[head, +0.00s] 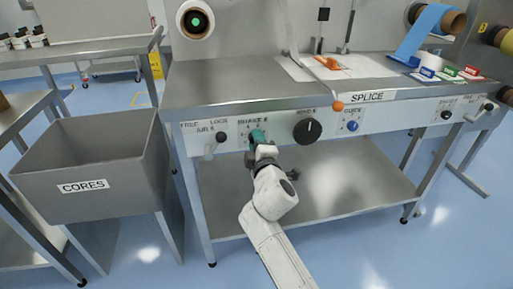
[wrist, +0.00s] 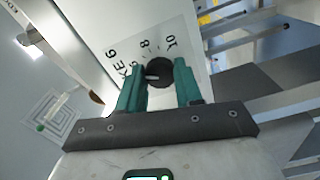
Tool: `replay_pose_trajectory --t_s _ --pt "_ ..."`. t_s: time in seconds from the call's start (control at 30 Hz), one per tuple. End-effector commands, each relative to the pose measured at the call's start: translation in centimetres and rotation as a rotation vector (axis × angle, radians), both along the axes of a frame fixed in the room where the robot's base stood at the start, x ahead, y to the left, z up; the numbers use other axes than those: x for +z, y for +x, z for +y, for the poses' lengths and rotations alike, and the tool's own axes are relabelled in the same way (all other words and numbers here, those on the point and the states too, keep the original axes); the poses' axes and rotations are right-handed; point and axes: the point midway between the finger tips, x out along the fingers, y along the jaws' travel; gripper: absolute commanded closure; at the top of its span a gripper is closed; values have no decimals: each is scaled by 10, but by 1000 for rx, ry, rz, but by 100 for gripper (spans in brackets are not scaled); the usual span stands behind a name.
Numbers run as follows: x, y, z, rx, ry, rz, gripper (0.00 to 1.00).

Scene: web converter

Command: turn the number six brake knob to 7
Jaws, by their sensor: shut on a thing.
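The dark round brake knob (wrist: 160,72) is between the teal fingers of my gripper (wrist: 160,76) in the wrist view, with a finger on each side. My gripper is shut on it. A short pale pointer mark shows on the knob face, toward its left side. Printed "KE 6", "8" and "10" show on the pale plate beside it; the lower scale numbers are hidden or cannot be read. In the head view my gripper (head: 257,136) is at the front panel under the "BRAKE 6" label, and it covers the knob.
On the same panel (head: 376,117), a large black knob (head: 307,130) is just right of my gripper and a blue knob (head: 352,126) is farther right. A lever (head: 212,146) is to the left. A grey CORES bin (head: 88,172) stands left of the table.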

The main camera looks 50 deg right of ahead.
Motion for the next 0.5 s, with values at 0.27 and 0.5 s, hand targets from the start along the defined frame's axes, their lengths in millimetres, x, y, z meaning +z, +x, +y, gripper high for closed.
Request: replay_pose_trajectory --t_s 0.27,0.5 --pt "-5 0 0 -1 198 -131 96" --pt "-6 0 -1 -4 320 -210 96"
